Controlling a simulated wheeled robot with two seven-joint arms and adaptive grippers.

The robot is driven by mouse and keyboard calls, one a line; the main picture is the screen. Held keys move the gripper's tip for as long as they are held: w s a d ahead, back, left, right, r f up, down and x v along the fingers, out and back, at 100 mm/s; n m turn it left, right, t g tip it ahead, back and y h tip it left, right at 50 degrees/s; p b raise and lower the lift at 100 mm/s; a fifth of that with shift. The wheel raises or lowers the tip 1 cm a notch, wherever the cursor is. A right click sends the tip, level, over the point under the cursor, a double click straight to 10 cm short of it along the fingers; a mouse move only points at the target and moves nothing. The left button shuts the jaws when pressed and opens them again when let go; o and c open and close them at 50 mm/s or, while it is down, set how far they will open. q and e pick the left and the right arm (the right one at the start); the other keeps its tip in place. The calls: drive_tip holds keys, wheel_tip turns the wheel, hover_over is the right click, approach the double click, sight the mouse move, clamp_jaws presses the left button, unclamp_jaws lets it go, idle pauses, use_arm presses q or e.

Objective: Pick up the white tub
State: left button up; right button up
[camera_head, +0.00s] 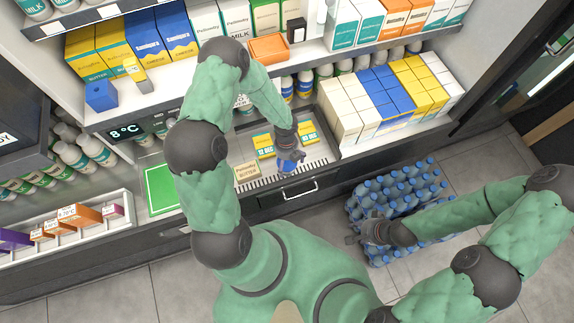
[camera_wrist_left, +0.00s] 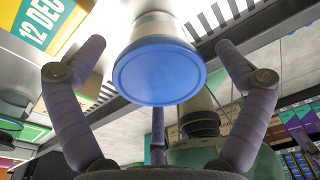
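The white tub with a blue lid (camera_wrist_left: 158,72) is large in the left wrist view, its lid facing the camera. In the head view its blue part (camera_head: 289,165) shows just below my left gripper (camera_head: 287,150), partly hidden by it. In the left wrist view the fingers of my left gripper (camera_wrist_left: 158,75) are spread on both sides of the tub, with gaps between them and the lid. My right gripper (camera_head: 359,232) is low at the right, beside the bottle pack; its fingers are too small to judge.
Yellow butter packs (camera_head: 264,145) and a Butter label (camera_head: 246,171) are near the tub. A grated strip (camera_head: 310,168) runs along the counter's front edge. White, blue and yellow cartons (camera_head: 385,98) stand to the right. Blue-capped bottles (camera_head: 405,185) sit on the floor.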

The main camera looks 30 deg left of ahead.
use_arm(q)
drive_tip(key=c, duration=1.2)
drive_tip(key=shift+o, duration=0.2)
drive_tip(key=shift+r, duration=0.1)
